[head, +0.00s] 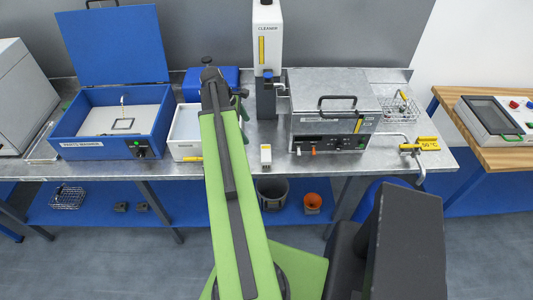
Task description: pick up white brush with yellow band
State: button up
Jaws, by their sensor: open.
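A small white upright block with a yellow band (266,155) stands near the front edge of the metal bench, right of my arm. It is the closest match to the white brush, but it is too small for me to make out bristles. My green arm rises through the middle of the head view, with its dark far end above the bench near the white tub. My gripper's fingers do not show; my arm seems to hide them. Nothing visible touches the white block.
The metal bench (225,166) bears a blue open-lidded box (68,132), a white tub (185,150), a tall cleaner dispenser (267,45), a metal bath unit (335,135) and a wire basket (402,108). A yellow-tagged tap (409,147) sits at right. Bare bench surrounds the white block.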

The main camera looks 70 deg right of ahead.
jog(key=s+d, duration=0.1)
jog(key=s, duration=0.1)
jog(key=b, duration=1.1)
send_near(266, 152)
jog(key=x, duration=0.5)
jog(key=shift+w+f, duration=0.15)
jog(key=shift+f, duration=0.05)
jog(key=shift+d+f+b, duration=0.1)
jog(key=shift+f+b, duration=0.05)
jog(key=shift+b, duration=0.15)
jog(key=shift+s, duration=0.2)
jog(key=b+x, duration=0.4)
jog(key=x, duration=0.1)
jog(key=shift+f+b, duration=0.1)
jog(key=shift+b, duration=0.3)
jog(key=c, duration=1.1)
